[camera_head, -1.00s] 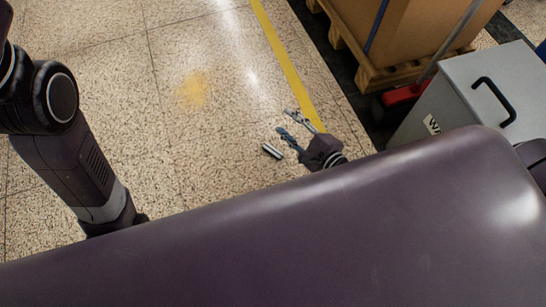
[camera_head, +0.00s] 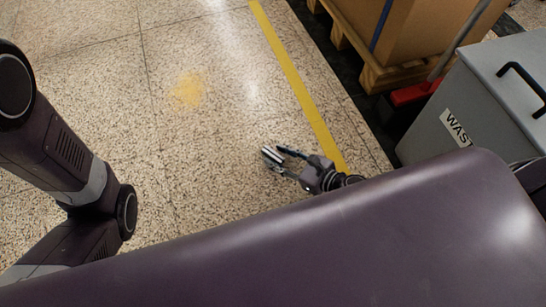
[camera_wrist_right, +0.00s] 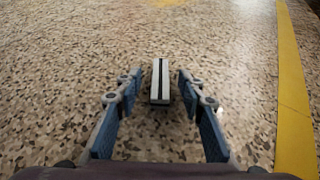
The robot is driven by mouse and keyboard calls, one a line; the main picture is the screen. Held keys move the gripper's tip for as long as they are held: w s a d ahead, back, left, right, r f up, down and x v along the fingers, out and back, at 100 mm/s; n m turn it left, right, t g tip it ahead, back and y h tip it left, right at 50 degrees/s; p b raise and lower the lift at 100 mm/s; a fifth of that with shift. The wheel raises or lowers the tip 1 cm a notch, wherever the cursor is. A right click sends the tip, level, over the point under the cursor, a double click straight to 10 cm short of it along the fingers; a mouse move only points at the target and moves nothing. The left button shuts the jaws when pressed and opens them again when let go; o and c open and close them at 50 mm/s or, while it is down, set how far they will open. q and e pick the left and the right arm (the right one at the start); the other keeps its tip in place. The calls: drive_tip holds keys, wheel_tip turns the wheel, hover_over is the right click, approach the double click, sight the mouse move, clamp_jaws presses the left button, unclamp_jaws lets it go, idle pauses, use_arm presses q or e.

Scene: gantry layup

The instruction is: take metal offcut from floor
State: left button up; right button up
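The metal offcut (camera_head: 271,155) is a short silvery bar with a dark groove, lying on the speckled floor. In the right wrist view the offcut (camera_wrist_right: 160,80) sits midway between the fingertips, its long side pointing away from me. My right gripper (camera_head: 283,159) is open, low near the floor, with a finger on each side of the offcut. In the wrist view the right gripper (camera_wrist_right: 158,88) shows gaps between both fingers and the offcut. My left arm is at the left of the head view, but its gripper is out of view.
A yellow floor line (camera_head: 297,82) runs just right of the offcut. A grey waste bin (camera_head: 470,105) stands at the right. A cardboard box on a wooden pallet (camera_head: 390,72) is at the upper right.

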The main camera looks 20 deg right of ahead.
drive_tip(key=shift+w+a+f, duration=0.15)
drive_tip(key=shift+w, duration=0.2)
drive_tip(key=shift+c, duration=0.2)
clamp_jaws()
